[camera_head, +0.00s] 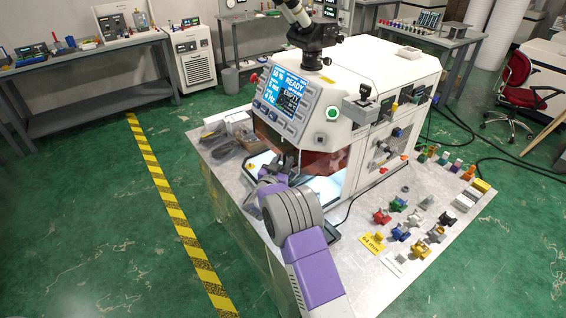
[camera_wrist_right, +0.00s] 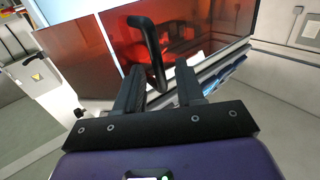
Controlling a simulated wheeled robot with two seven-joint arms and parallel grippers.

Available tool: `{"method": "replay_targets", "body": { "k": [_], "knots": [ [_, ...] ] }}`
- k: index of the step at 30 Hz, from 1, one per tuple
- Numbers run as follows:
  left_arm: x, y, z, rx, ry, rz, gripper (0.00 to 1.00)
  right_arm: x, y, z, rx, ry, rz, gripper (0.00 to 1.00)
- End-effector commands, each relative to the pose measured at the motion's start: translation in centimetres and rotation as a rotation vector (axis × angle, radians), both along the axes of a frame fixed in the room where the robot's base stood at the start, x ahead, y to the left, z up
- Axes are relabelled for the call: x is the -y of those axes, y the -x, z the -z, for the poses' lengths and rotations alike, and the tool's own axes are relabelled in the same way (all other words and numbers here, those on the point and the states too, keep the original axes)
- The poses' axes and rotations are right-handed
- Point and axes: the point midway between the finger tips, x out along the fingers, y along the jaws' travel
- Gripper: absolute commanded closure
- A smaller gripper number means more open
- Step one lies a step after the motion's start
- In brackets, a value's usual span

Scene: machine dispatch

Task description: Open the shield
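The shield (camera_head: 322,163) is a see-through orange-red panel on the front of the white machine (camera_head: 375,75). It hangs down over a brightly lit work area, with a lit gap below its lower edge. In the right wrist view the shield (camera_wrist_right: 215,35) fills the top middle. Its black bar handle (camera_wrist_right: 148,45) stands out from it. My right gripper (camera_head: 284,163) is at the shield's front. In its wrist view the right gripper (camera_wrist_right: 159,88) has its fingers apart, with the handle's lower end between them and gaps visible at its sides. My left gripper is not in view.
The machine stands on a grey metal table (camera_head: 335,270). Several small coloured parts and a yellow label (camera_head: 373,242) lie on its right side. Dark items (camera_head: 222,135) lie left of the machine. A microscope (camera_head: 315,35) sits on top. Green floor is open to the left.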

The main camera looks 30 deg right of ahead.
Motion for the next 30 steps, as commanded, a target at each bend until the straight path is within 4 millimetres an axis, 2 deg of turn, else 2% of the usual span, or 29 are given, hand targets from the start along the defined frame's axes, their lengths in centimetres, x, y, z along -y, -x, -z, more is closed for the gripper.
{"method": "replay_targets", "body": {
  "k": [6,12,14,30],
  "knots": [
    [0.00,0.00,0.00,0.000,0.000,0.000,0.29,0.04,-0.02,0.03,-0.001,0.001,0.000,0.62],
    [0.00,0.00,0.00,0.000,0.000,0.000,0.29,0.02,0.00,0.03,-0.001,0.000,0.000,0.93],
    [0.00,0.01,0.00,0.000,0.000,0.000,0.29,0.02,0.00,0.03,-0.001,0.000,0.000,1.00],
    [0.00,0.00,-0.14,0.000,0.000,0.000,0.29,0.20,0.55,0.02,-0.001,0.000,0.045,1.00]
  ]
}}
